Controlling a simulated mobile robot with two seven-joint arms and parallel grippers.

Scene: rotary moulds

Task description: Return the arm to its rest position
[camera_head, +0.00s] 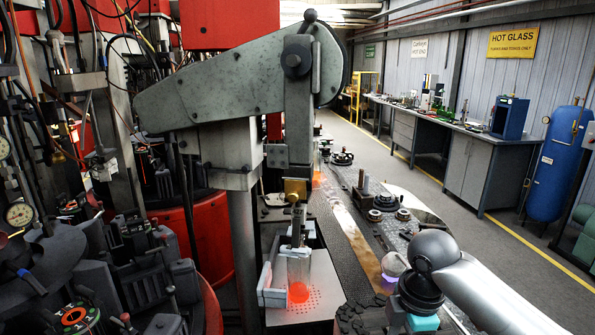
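My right arm (480,290) comes in from the lower right, pale grey with a dark rounded joint. Its lower end, with dark and teal parts (422,322), is over the near end of the workbench and cut by the bottom edge. My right gripper's fingers cannot be made out there, so its opening does not show. My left arm and gripper are not in view. A glowing orange glass piece (299,291) stands on a perforated plate (325,300) under the grey machine's head, apart from my arm.
A long dark bench (350,225) with tools and round mould parts runs into the distance. The large grey machine (235,90) and red mould machinery (205,225) fill the left. The aisle floor (480,245) at right is clear, with a blue tank (556,170) beyond it.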

